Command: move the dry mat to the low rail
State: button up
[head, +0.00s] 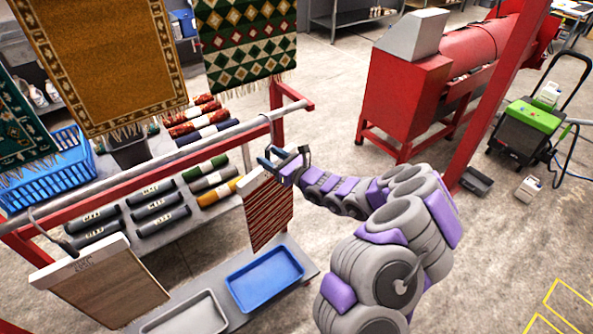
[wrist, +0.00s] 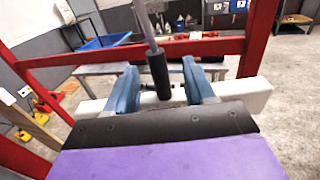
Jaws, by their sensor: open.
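A red-striped mat (head: 269,214) hangs below a pale header bar, which also shows in the wrist view (wrist: 258,98). My gripper (head: 281,160) is at the top of this mat. In the wrist view my gripper (wrist: 163,88) is open, with its blue fingers on either side of a dark upright handle (wrist: 158,76) on the hanger. Whether they touch it I cannot tell. A grey rod (wrist: 145,22) rises from the handle. A grey rail (head: 190,157) on a red frame runs behind the mat. Whether the hanger rests on it is hidden.
A brown board-like mat (head: 105,289) hangs at the lower left. Ornate rugs (head: 245,45) hang higher up. Rolled pieces (head: 155,208) lie on the bench, with a blue tray (head: 265,279) below. A red machine (head: 420,95) and red post (head: 495,95) stand right.

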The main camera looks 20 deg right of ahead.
jog(key=p+v, duration=0.2)
jog(key=v, duration=1.4)
jog(key=s+a+r+n+g+y, duration=0.4)
jog(key=a+r+n+g+y, duration=0.15)
jog(key=a+r+n, duration=0.5)
jog(key=s+a+r+n+g+h, duration=0.1)
jog(key=s+a+n+g, duration=0.5)
jog(key=s, duration=0.3)
jog(key=s+a+r+n+g+h, duration=0.1)
jog(key=s+a+n+g+h, duration=0.1)
jog(key=s+a+n+g, duration=0.5)
jog(key=s+d+f+n+t+h, duration=0.1)
jog(key=s+d+n+h, duration=0.5)
jog(key=s+d+h, duration=0.6)
jog(key=s+d, duration=0.2)
jog(key=s, duration=0.3)
jog(key=shift+s+f, duration=0.15)
jog(key=shift+s, duration=0.25)
